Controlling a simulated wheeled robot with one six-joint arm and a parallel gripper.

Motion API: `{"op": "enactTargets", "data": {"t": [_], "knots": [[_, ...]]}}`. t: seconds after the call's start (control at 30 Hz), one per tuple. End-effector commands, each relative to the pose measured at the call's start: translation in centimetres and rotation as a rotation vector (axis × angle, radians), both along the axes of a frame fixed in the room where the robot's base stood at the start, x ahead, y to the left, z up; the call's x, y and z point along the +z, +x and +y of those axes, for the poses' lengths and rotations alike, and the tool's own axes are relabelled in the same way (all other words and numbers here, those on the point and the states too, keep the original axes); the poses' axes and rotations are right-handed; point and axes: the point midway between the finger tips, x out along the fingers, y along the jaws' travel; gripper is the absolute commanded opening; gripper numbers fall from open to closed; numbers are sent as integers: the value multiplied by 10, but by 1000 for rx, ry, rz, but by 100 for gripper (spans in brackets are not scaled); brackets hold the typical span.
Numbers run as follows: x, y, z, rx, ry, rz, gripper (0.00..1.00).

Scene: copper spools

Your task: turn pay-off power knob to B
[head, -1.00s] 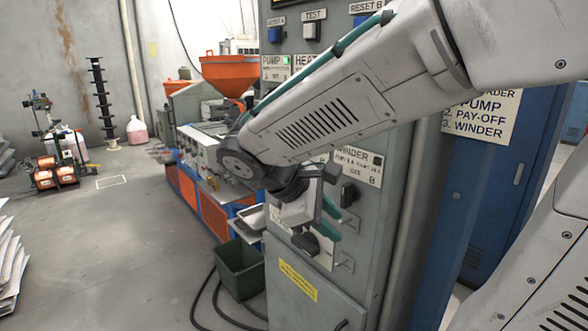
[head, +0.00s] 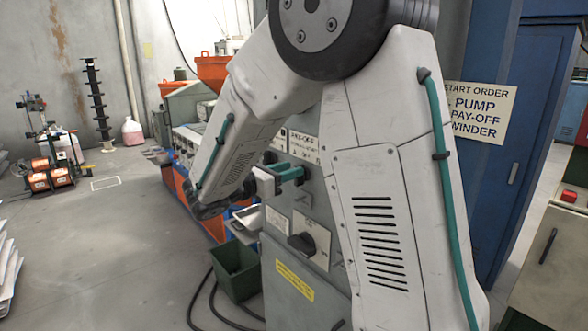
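The grey control cabinet (head: 280,225) stands in the middle of the head view, largely behind my arm. A white label reading PAY-OFF (head: 304,146) shows on its face. My gripper (head: 294,174), with teal fingers, is at the panel just below this label. The pay-off knob itself is not clearly visible; the gripper and arm cover that spot. Whether the fingers touch or hold a knob cannot be told. A black knob (head: 302,243) on a pale plate shows lower on the cabinet, apart from the gripper.
A start-order sign (head: 480,112) names pump, pay-off and winder, beside blue cabinets (head: 530,90). A green bin (head: 236,268) and black cables lie at the cabinet's foot. An orange hopper (head: 212,70) stands behind. Floor at left is mostly clear.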

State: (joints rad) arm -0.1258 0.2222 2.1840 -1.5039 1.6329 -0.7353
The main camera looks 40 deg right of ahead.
Motion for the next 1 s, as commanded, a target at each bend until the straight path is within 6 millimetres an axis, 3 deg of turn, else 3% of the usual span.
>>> {"op": "enactTargets", "data": {"t": [0.2,0.47,0.5,0.6,0.63,1.0], "knots": [[0,0,-21,-1,1,-1,35],[0,1,-23,0,1,-2,35],[0,1,-23,0,1,-2,33],[0,1,-23,0,1,-2,5],[0,1,-23,0,1,-2,0],[0,0,-23,0,2,-36,0]]}}
